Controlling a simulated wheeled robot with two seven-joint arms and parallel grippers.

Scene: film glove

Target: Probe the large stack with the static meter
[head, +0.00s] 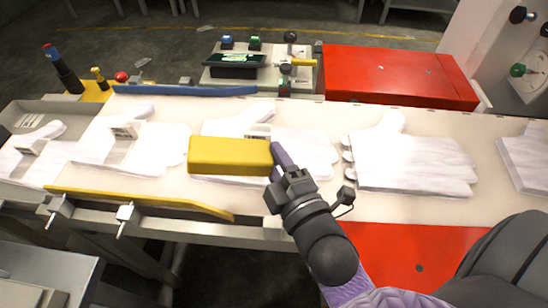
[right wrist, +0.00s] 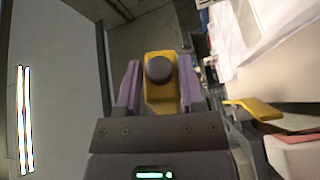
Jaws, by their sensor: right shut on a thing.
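The static meter (head: 230,155) is a yellow block; in the right wrist view the yellow meter (right wrist: 159,97) shows a dark round knob between the purple fingers. My right gripper (head: 279,160) is shut on its right end. The meter covers part of a middle stack of white gloves (head: 310,150); whether it touches the stack cannot be told. To the right lies a broad, thick-looking glove stack (head: 415,165), apart from the meter. A left stack (head: 160,145) and others lie along the belt. Which stack is the large one is not certain. My left gripper is not in view.
The pale conveyor (head: 340,205) has a blue rail (head: 185,91) behind and a yellow rail (head: 140,200) in front. A red box (head: 395,75) and a control panel (head: 255,68) stand behind. A signal post (head: 63,70) is far left.

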